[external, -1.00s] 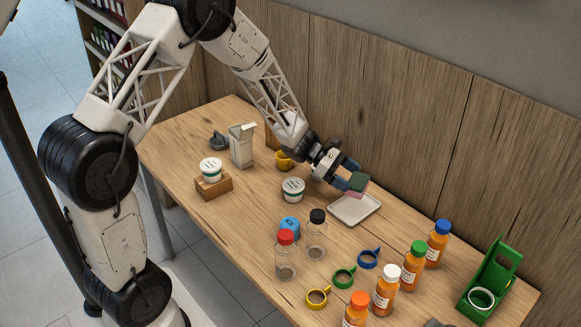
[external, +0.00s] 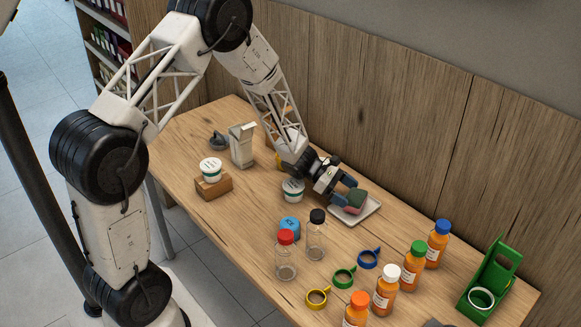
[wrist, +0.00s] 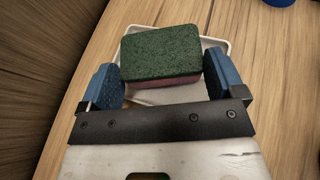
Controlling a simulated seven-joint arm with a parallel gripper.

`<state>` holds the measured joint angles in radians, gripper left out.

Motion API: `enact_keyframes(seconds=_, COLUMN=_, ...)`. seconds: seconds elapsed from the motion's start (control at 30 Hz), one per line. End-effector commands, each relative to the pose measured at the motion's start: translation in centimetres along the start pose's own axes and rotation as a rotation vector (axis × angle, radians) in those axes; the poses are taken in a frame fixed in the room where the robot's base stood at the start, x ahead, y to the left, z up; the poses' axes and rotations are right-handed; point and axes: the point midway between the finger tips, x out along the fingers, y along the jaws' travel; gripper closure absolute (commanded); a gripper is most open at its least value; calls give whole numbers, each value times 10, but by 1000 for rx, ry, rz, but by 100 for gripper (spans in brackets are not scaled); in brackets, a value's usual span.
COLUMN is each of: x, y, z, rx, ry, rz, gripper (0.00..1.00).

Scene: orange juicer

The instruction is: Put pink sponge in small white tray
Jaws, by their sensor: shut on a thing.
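The pink sponge (external: 353,205) has a dark green scouring top. It also shows in the wrist view (wrist: 165,83), its pink side facing me. My gripper (external: 346,194) is shut on the sponge, with one blue finger at each end of it. The small white tray (external: 374,209) lies on the table under the sponge. In the wrist view the tray's rim (wrist: 224,44) shows behind and beside the sponge. The sponge is over the tray, low and close to its surface. I cannot tell whether it touches the tray floor.
A white tub (external: 292,191) stands left of my gripper. Jars with black (external: 316,230) and red lids stand in front. Orange bottles (external: 413,267), coloured rings and a green holder (external: 489,276) are at the right. The wooden wall (external: 400,130) is close behind the tray.

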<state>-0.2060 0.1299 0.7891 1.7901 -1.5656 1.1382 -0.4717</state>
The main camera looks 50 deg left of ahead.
Motion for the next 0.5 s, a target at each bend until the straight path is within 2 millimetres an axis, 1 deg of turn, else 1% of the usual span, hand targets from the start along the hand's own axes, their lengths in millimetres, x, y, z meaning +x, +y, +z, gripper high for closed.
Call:
enact_keyframes(seconds=0.03, x=2, y=0, z=-4, rx=0, ry=0, rz=0, gripper=33)
enact_keyframes(seconds=0.13, x=4, y=0, z=-9, rx=0, ry=0, rz=0, gripper=33)
enact_keyframes(seconds=0.5, x=5, y=0, z=-11, rx=0, ry=0, rz=0, gripper=33)
